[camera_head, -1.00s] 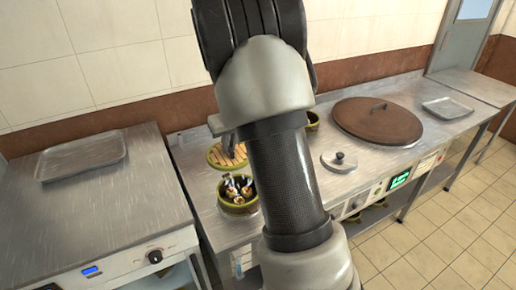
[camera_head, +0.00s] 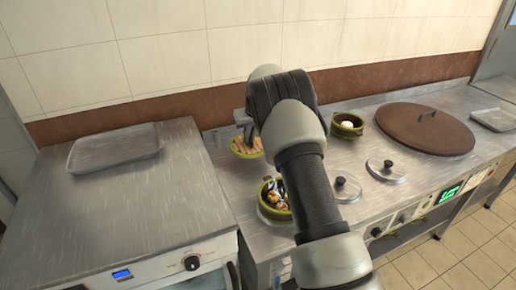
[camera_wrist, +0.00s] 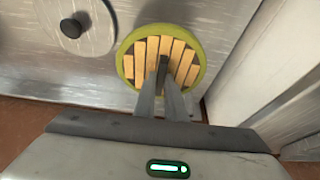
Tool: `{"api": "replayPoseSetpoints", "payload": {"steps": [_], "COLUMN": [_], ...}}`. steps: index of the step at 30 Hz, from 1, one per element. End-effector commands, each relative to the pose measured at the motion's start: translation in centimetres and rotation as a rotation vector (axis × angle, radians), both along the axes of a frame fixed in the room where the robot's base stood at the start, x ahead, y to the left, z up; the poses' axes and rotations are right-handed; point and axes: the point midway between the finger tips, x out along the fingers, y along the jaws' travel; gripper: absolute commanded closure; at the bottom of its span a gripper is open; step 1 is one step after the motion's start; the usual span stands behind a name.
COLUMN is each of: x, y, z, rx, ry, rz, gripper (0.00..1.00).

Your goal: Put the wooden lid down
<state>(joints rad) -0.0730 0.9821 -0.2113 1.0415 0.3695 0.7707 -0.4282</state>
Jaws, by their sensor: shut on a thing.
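The wooden lid (camera_head: 247,149) is round, with pale slats and a green rim. It is left of and behind an open green pot (camera_head: 274,212) in the head view. The wrist view shows the lid (camera_wrist: 194,80) face on, with a dark handle across its middle. My gripper (camera_wrist: 165,75) is shut on that handle; the fingers hide part of it. In the head view my gripper (camera_head: 246,128) is above the lid, partly behind my arm. I cannot tell whether the lid touches the steel counter (camera_head: 222,165).
The open pot holds dark and yellow pieces. A second green pot (camera_head: 347,126) holds a white round thing. Two metal lids (camera_head: 386,171) lie right of the arm, before a large brown lid (camera_head: 425,128). A tray (camera_head: 115,150) lies on the left unit, otherwise clear.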

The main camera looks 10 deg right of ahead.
Motion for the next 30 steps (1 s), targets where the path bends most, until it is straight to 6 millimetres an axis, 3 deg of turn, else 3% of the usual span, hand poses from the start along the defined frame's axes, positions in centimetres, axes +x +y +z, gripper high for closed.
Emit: {"api": "replayPoseSetpoints", "payload": {"steps": [10, 23, 24, 26, 30], "x": [0.0, 0.0, 0.0, 0.0, 0.0], "y": [0.0, 0.0, 0.0, 0.0, 0.0], "z": [-4.8, -5.6, -5.5, -5.5, -5.5], "rx": [0.0, -0.001, -0.001, -0.001, -0.001], "ry": [0.001, -0.002, -0.002, -0.001, -0.001], "rz": [0.0, 0.0, 0.0, 0.0, 0.0], "gripper": [1.0, 1.0, 0.85, 0.74, 0.71]}}
